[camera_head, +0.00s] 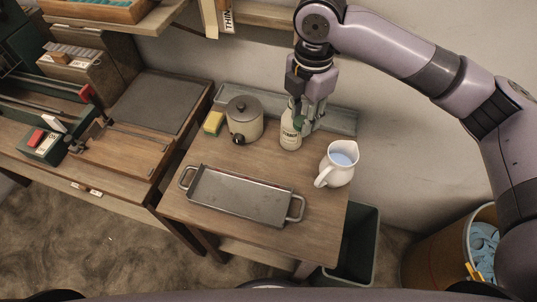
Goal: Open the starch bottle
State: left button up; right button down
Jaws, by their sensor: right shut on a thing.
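The starch bottle (290,137) is pale with a green part and a label, and stands upright at the back of the small wooden table. My right gripper (305,118) comes down from above and is shut on the upper part of the bottle. Its fingers hide much of the bottle's top, so I cannot tell whether the cap is on. My left gripper does not show.
A white jug (339,168) with bluish liquid stands close to the right of the bottle. A lidded pot (244,122) and a yellow-green sponge (213,123) are to the left. A metal tray (240,197) lies in front. A dark bin (358,245) is beside the table.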

aim_at(276, 169)
jog(key=a+r+n+p, duration=0.2)
jog(key=a+n, duration=0.3)
jog(key=n, duration=0.7)
jog(key=f, duration=0.6)
jog(key=f+p, duration=0.1)
jog(key=f, duration=1.2)
jog(key=shift+s+a+f, duration=0.15)
jog(key=shift+s+f, duration=0.15)
jog(key=shift+s, duration=0.1)
jog(key=shift+f, duration=0.1)
jog(key=c, duration=1.2)
grip_release()
jog(key=shift+c, duration=0.2)
notch_tip(276, 169, up, 12)
jog(key=shift+b, duration=0.45)
